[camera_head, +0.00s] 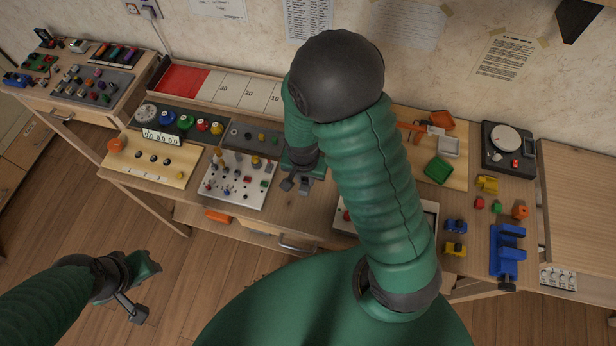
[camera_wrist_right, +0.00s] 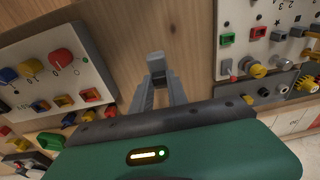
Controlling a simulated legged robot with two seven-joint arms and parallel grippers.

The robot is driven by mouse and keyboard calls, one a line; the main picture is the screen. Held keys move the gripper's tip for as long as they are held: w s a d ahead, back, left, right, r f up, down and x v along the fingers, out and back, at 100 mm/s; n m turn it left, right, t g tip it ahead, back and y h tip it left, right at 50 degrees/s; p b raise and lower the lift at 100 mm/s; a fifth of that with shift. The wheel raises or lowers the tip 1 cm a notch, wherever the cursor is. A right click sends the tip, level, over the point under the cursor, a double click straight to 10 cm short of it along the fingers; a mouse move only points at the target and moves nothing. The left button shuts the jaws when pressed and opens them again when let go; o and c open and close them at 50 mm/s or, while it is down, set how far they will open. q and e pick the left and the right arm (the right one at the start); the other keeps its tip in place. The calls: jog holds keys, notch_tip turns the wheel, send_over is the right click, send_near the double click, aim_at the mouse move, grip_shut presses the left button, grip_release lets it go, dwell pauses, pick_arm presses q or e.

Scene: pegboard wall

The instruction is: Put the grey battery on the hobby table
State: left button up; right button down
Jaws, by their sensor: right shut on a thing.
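My right gripper (camera_head: 295,185) is over the front edge of the long wooden table (camera_head: 272,218), right of the white pegboard. In the right wrist view its fingers (camera_wrist_right: 157,88) are closed on a small grey block (camera_wrist_right: 155,64), which appears to be the grey battery; the fingers partly hide it. In the head view the block cannot be told apart from the dark fingers. My left gripper (camera_head: 146,290) is open and empty at the lower left, over the floor and away from the tables. I cannot tell which table is the hobby table.
A white pegboard (camera_head: 237,185) and a wooden knob board (camera_head: 150,160) stand left of my right gripper. A blue vise (camera_head: 507,250) and small coloured blocks lie at the right. A smaller table (camera_head: 108,118) with coloured parts stands at the far left. My right arm hides the middle.

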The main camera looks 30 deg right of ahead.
aim_at(303, 186)
jog(key=shift+a+f, duration=0.2)
jog(key=shift+f, duration=0.75)
jog(key=shift+a+f, duration=0.25)
jog(key=shift+f, duration=0.05)
jog(key=shift+a, duration=0.25)
jog(key=shift+s+d+f, duration=0.1)
jog(key=shift+d+f, duration=0.1)
jog(key=c, duration=1.5)
grip_release()
jog(key=shift+d, duration=0.15)
jog(key=shift+c, duration=0.2)
jog(key=shift+o, duration=1.2)
jog(key=shift+d, duration=0.15)
pick_arm(q)
jog(key=shift+a+f, duration=0.25)
jog(key=shift+a, duration=0.05)
jog(key=shift+a, duration=0.1)
